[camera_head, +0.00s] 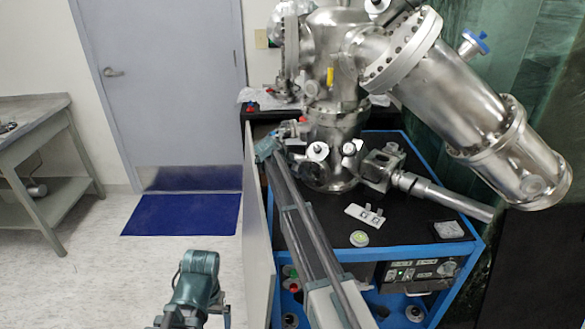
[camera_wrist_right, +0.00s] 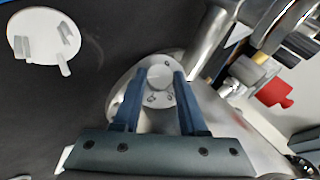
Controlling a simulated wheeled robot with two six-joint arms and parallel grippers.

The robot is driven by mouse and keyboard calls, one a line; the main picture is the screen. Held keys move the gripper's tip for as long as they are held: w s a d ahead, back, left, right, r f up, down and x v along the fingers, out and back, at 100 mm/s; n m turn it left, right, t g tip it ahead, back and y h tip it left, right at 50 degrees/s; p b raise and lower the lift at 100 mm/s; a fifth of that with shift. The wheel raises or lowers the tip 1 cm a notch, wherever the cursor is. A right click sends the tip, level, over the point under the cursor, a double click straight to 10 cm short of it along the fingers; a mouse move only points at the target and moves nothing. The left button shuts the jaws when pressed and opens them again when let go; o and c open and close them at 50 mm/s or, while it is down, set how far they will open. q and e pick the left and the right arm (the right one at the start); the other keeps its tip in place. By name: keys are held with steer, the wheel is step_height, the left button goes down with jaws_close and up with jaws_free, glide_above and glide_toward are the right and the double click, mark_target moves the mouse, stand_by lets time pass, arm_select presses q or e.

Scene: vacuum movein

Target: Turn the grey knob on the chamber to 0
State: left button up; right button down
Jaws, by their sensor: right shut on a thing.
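The steel vacuum chamber (camera_head: 337,115) stands on a black-topped blue cart. In the right wrist view, a round grey knob (camera_wrist_right: 160,77) on a pale plate with small screws sits between the two blue fingers of my right gripper (camera_wrist_right: 158,85). The gripper is shut on the knob. In the head view my right arm reaches up from the bottom to the chamber's left side, with the gripper (camera_head: 283,136) at its lower part; the held knob is hidden there. My left arm's teal end (camera_head: 196,285) is low at bottom centre, away from the chamber; its fingers cannot be made out.
The blue cart (camera_head: 455,250) carries a white plate with small parts (camera_head: 364,214) and a round dish (camera_head: 359,239). A large steel tube (camera_head: 465,105) slants right from the chamber. A bench (camera_head: 35,125) stands left. Floor by the blue mat (camera_head: 182,214) is clear.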

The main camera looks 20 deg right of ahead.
steer(key=shift+w+r+n+g+p, duration=0.15)
steer(key=shift+r+n+g+p, duration=0.15)
steer(key=shift+p, duration=0.35)
steer(key=shift+f+n+g+p, duration=0.15)
steer(key=shift+n+g+p, duration=0.3)
steer(key=shift+n+g, duration=0.15)
steer(key=shift+c, duration=2.2)
jaws_free()
